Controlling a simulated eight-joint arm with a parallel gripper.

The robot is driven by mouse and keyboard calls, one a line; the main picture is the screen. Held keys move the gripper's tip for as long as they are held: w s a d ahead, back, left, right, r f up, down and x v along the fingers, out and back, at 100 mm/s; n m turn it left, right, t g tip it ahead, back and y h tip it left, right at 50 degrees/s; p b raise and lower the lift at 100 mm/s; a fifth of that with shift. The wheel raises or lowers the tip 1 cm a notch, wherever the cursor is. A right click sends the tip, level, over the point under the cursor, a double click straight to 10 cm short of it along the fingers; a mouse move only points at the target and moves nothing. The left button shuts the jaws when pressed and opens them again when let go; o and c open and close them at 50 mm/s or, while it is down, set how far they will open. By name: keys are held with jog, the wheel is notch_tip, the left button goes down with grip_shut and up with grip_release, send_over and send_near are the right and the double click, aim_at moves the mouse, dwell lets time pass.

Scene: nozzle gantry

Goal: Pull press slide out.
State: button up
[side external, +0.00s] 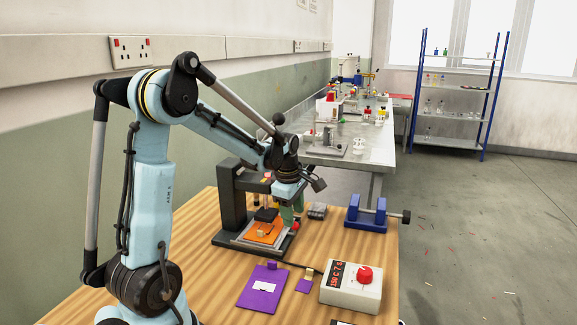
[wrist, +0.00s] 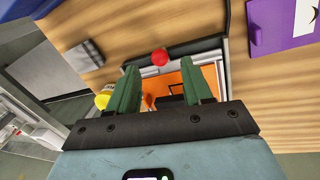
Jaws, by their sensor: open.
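The dark press (side external: 232,200) stands on the wooden table, with its slide (side external: 240,244) low at the front, a pale metal tray carrying an orange plate (side external: 262,232). A red ball knob (side external: 295,226) sits at the slide's edge. The knob also shows in the wrist view (wrist: 159,57), just beyond the fingertips and between their lines. My gripper (side external: 292,211) is over the slide's knob side, with green fingers apart. In the wrist view my gripper (wrist: 159,70) is open and empty, and the slide's orange plate (wrist: 193,82) is partly hidden behind the right finger.
A control box (side external: 350,290) with a red dial and display stands front right. Purple plates (side external: 262,289) lie at the front. A blue stand (side external: 367,214) and small grey object (side external: 317,211) are to the right. A yellow knob (wrist: 102,101) is left of the fingers in the wrist view.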

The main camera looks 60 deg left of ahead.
jog(key=shift+w+a+f, duration=0.1)
jog(key=shift+w+f, duration=0.05)
jog(key=shift+f, duration=0.8)
jog(key=shift+w+a+f, duration=0.1)
jog(key=shift+w+f, duration=0.05)
jog(key=shift+f, duration=0.8)
grip_shut()
